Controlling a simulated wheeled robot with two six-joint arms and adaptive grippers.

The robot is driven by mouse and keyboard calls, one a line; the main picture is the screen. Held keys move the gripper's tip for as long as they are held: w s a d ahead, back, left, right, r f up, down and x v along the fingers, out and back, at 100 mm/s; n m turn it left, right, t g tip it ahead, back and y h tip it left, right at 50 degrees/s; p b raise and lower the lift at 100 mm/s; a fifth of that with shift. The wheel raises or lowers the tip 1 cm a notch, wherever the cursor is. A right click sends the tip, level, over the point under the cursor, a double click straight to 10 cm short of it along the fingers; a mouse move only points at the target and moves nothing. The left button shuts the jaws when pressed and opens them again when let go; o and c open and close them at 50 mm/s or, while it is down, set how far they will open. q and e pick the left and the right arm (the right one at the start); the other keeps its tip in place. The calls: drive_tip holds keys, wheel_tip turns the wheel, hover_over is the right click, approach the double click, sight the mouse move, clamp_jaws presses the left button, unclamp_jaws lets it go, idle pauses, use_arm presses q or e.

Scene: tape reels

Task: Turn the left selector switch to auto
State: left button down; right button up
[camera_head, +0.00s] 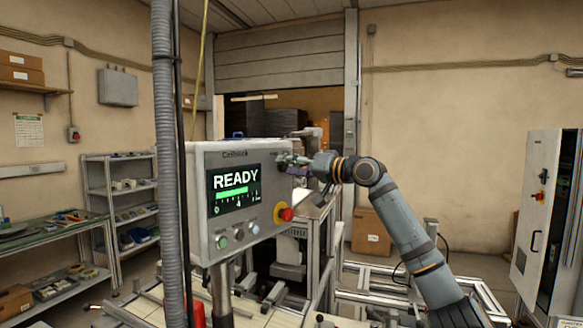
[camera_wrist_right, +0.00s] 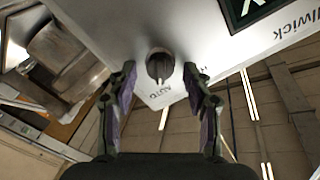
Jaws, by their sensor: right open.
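The grey control box (camera_head: 200,180) has a lit READY screen (camera_head: 236,188). My right gripper (camera_head: 284,160) is at the upper right of its front. In the right wrist view, a round dark selector switch (camera_wrist_right: 160,64) sits near a corner of the white panel, beside printed AUTO lettering. Its handle runs roughly up and down in that picture; which setting it marks is hard to tell. My right gripper (camera_wrist_right: 160,72) is open, with one finger on each side of the switch and visible gaps. In the head view the gripper mostly hides this switch. My left gripper is not seen.
A red emergency button (camera_head: 286,214) on a yellow base sticks out below my right gripper. Small round buttons (camera_head: 239,235) line the lower panel. A grey corrugated hose (camera_head: 165,150) hangs left of the box. A white cabinet (camera_head: 540,210) stands at the right.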

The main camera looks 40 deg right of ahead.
wheel_tip(320, 180, up, 10)
idle(0.6)
drive_tip(key=shift+f, duration=0.1)
idle(0.4)
